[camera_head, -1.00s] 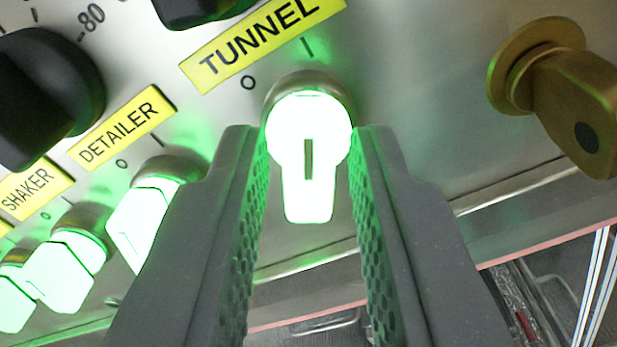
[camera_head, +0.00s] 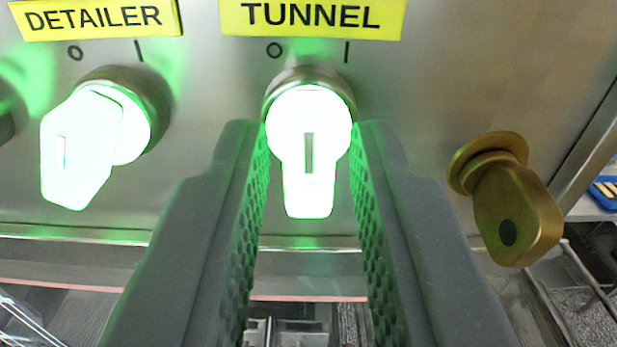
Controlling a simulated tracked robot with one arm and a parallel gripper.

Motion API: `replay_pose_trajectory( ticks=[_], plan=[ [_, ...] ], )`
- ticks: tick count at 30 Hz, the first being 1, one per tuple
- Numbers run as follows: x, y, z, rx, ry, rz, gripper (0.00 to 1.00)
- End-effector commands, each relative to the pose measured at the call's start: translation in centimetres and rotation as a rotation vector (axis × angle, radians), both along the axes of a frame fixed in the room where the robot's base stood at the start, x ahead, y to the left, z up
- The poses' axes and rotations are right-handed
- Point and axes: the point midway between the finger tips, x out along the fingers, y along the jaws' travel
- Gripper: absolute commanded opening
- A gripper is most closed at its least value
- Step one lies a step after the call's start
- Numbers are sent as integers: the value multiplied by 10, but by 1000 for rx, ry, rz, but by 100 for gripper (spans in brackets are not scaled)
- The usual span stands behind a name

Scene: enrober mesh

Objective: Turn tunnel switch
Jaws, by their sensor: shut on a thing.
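The tunnel switch (camera_head: 308,195) is a glowing white-green knob on the steel panel, below the yellow TUNNEL label (camera_head: 312,17). My gripper (camera_head: 308,136) is shut on this knob, with one dark ridged finger on its left side and one on its right. The knob's grip points straight down in the picture. Its upper end lies about midway between the O mark (camera_head: 274,50) on the left and the I mark (camera_head: 346,52) on the right. The fingers hide parts of the knob's sides.
The lit DETAILER knob (camera_head: 82,155) stands to the left, its lower end tilted down-left. A brass-coloured handle (camera_head: 515,215) sticks out to the right, close to my right finger. The panel's lower edge (camera_head: 70,232) runs below, with metal parts beneath it.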

Motion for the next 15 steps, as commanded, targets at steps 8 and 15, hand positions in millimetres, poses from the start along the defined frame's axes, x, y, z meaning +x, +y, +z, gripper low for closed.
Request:
replay_pose_trajectory(
  ticks=[8, 15],
  plan=[
    [0, -1, -1, -240, 11, -1, 0],
    [0, 0, 0, -397, 16, 0, 0]
  ],
)
